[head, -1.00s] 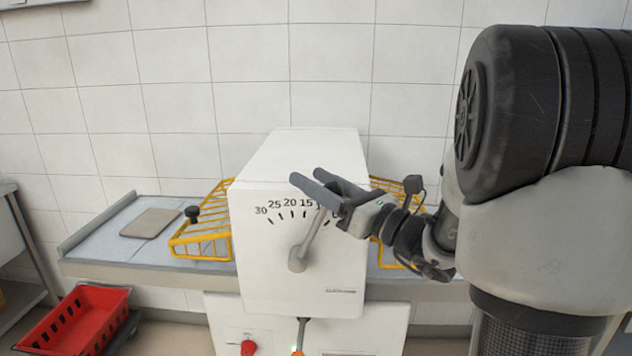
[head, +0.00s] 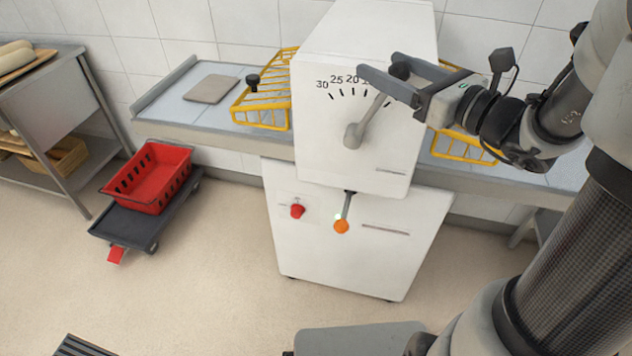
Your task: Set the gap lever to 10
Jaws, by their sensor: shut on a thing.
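The gap lever (head: 367,119) is a grey arm on a round hub on the front of the white machine (head: 330,160). It leans up and to the right, past the 20 on the printed scale (head: 345,88). A black knob (head: 400,70) is at its upper end. My gripper (head: 382,70) comes in from the right and is shut on the knob, with a finger on either side. The scale reads 30, 25, 20 from the left. The lower numbers are mostly hidden behind my gripper, so the exact setting cannot be read.
Yellow wire guards (head: 266,100) stand on both sides over the grey side tables. A tan board (head: 211,89) lies on the left one. Below are a red knob (head: 297,211) and an orange-knobbed lever (head: 341,226). A red crate (head: 150,180) sits on a dolly at left. The front floor is mostly clear.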

